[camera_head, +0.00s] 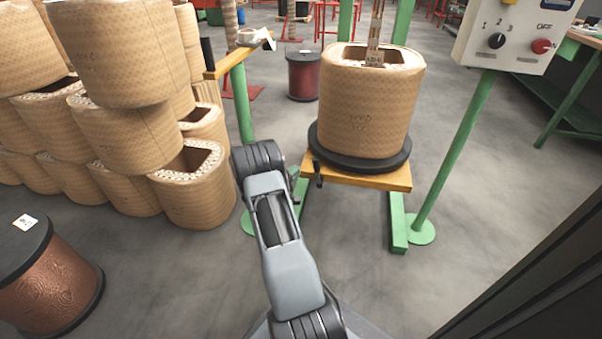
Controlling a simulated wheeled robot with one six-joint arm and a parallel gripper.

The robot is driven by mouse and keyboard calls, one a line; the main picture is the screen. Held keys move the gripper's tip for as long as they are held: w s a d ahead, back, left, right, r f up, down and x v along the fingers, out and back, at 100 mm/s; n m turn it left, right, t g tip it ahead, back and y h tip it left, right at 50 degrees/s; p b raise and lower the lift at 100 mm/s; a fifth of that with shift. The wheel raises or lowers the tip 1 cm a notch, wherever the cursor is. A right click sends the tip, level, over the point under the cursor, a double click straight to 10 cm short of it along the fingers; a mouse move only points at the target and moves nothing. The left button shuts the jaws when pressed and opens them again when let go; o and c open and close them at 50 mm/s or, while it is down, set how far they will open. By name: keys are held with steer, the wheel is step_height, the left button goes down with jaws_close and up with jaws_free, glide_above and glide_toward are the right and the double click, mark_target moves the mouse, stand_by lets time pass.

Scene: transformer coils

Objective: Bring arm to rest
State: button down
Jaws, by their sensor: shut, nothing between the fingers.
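My grey and black arm (287,262) rises from the bottom centre and bends at a dark joint (258,158) left of the wooden stand. Small dark parts show just right of this joint, partly hidden behind the arm. I cannot make out my gripper's fingers in this view. No object is seen held by the arm.
A large paper-wrapped coil (368,112) sits on a black disc on the wooden stand (385,180) with green legs. Stacked coils (130,130) fill the left. A copper coil (50,285) stands lower left. A control box (515,35) is upper right.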

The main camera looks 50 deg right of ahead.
steer(key=a+p, duration=0.3)
steer(key=a, duration=0.6)
steer(key=s+a+r+m+g+y+p, duration=0.1)
steer(key=s+a+r+y+p, duration=0.15)
steer(key=r+p, duration=0.45)
steer(key=s+a+r+m+g+y+p, duration=0.1)
steer(key=a+r+y+p, duration=0.2)
steer(key=r, duration=0.7)
steer(key=s+a+r+m+g+y+p, duration=0.15)
steer(key=a+r+p, duration=0.3)
steer(key=r, duration=0.45)
steer(key=s+a+r+n+t+y+p, duration=0.1)
steer(key=s+a+r+t+y+p, duration=0.1)
steer(key=a+r+p, duration=0.5)
steer(key=s+a+r+n+t+y+p, duration=0.1)
steer(key=s+a+r+t+y+p, duration=0.2)
steer(key=a+r+y+p, duration=0.3)
steer(key=s+a+r+n+t+y+p, duration=0.1)
steer(key=s+a+r+t+y+p, duration=0.1)
steer(key=a+r+p, duration=0.6)
step_height(320, 180, up, 7)
steer(key=shift+s+a+f+t+y, duration=0.1)
steer(key=shift+s+a+t+y, duration=0.3)
steer(key=shift+t+y, duration=0.7)
steer(key=shift+n, duration=0.25)
